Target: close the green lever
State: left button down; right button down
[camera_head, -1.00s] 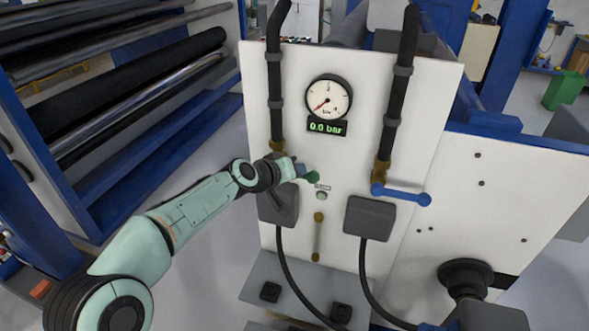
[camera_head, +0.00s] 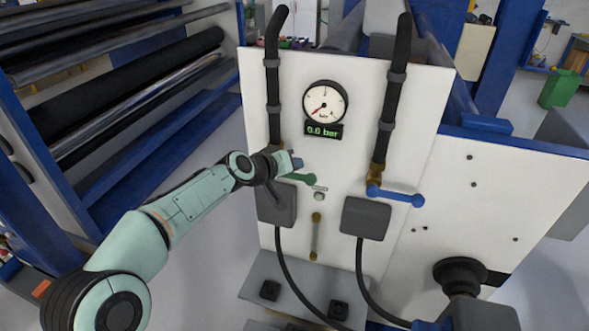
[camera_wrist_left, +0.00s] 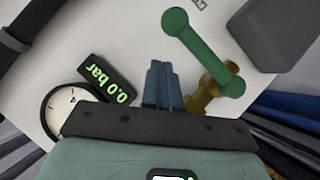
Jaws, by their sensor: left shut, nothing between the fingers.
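My left gripper (camera_head: 298,162) is just above the lever in the head view and partly covers the valve. In the left wrist view its blue fingers (camera_wrist_left: 162,72) are together, empty, with a visible gap beside the lever. My right gripper is not in view.
A blue lever (camera_head: 395,195) on the right pipe also points right. The gauge (camera_head: 325,101) and its display reading 0.0 bar (camera_head: 324,130) are above. Grey boxes (camera_head: 366,218) with hanging cables are below. A roller rack (camera_head: 140,85) stands to the left.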

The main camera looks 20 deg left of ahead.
pick_arm(q)
jog(key=s+r+b, duration=0.1)
jog(key=s+r, duration=0.5)
jog(key=s, duration=0.2)
jog(key=shift+s, duration=0.1)
